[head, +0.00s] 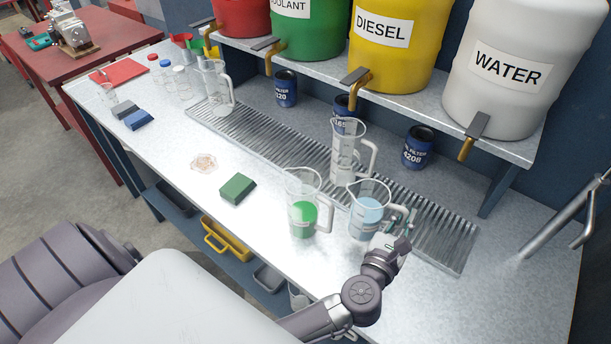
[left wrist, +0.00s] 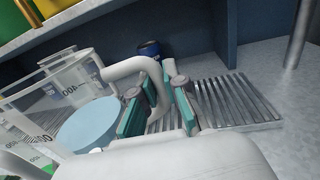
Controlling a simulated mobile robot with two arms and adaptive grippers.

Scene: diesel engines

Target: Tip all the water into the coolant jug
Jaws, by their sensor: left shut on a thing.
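The clear jug of pale blue water (head: 370,212) is at the front of the bench, and it also shows in the left wrist view (left wrist: 88,125). My left gripper (head: 398,228) is shut on its handle, with its teal fingers (left wrist: 155,108) either side of the handle in the left wrist view. The water jug looks about upright; I cannot tell whether it touches the bench. The coolant jug (head: 303,210), with green liquid in its lower part, stands just left of it. Its green liquid also shows in the left wrist view (left wrist: 38,160). My right gripper is not in view.
An empty-looking clear jug (head: 347,165) stands behind on the ribbed drain grate (head: 440,235); another jug (head: 220,95) is farther left. A green sponge (head: 238,188) lies left of the coolant jug. Drums with taps, including WATER (head: 510,70), line the shelf above.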

